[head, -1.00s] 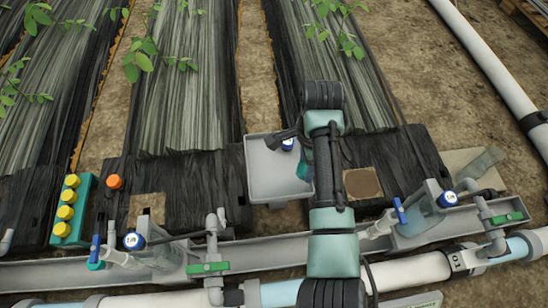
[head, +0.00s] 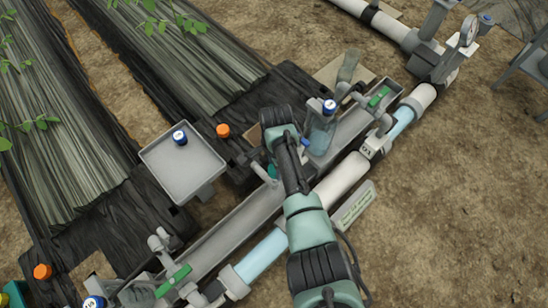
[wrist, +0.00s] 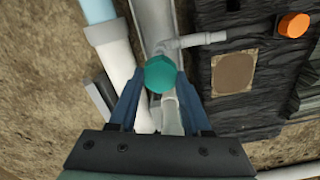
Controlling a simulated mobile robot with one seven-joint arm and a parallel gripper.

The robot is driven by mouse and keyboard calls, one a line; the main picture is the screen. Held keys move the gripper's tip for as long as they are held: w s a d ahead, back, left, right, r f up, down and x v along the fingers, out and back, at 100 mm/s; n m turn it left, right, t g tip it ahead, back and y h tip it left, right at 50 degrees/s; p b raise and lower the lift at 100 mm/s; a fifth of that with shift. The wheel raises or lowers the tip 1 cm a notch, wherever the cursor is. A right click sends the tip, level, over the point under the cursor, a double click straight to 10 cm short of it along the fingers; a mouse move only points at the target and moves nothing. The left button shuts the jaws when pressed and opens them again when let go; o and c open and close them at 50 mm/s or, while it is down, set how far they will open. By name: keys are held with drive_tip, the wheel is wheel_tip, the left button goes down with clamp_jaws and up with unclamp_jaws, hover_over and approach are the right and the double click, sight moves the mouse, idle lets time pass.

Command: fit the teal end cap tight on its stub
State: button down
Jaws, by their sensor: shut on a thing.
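The teal end cap (wrist: 160,74) is between the fingertips of my gripper (wrist: 159,82) in the wrist view, which is shut on it. A bit of teal (head: 271,170) shows beside my arm in the head view, where the fingers are mostly hidden. A pale stub (head: 261,171) slants up there close to the teal. In the wrist view, a pale tube (wrist: 172,115) shows just below the cap between the fingers. I cannot tell whether the cap touches the stub or sits on it.
A clear filter bowl (head: 320,135) with a blue-topped cap and a green-handled valve (head: 378,97) stand close by on the grey channel (head: 232,232). A grey tray (head: 190,180) holds a blue-topped cap (head: 180,137). An orange cap (wrist: 294,25) lies on the black sheet.

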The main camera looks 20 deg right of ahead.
drive_tip(key=n+b, duration=0.1)
drive_tip(key=n, duration=0.1)
drive_tip(key=n+b, duration=0.1)
drive_tip(key=n, duration=0.1)
drive_tip(key=shift+d+f+n, duration=0.1)
drive_tip(key=shift+f+n, duration=0.3)
drive_tip(key=n+b, duration=0.2)
drive_tip(key=n, duration=0.1)
drive_tip(key=shift+f, duration=0.15)
drive_tip(key=n+b, duration=0.4)
drive_tip(key=shift+w+f, duration=0.1)
drive_tip(key=n+b, duration=0.4)
drive_tip(key=shift+f+b, duration=0.4)
drive_tip(key=shift+f, duration=0.85)
drive_tip(key=shift+a+f+p, duration=0.2)
drive_tip(key=shift+f+p, duration=0.1)
drive_tip(key=shift+f, duration=0.25)
drive_tip(key=shift+f, duration=0.35)
drive_tip(key=shift+f+p, duration=0.3)
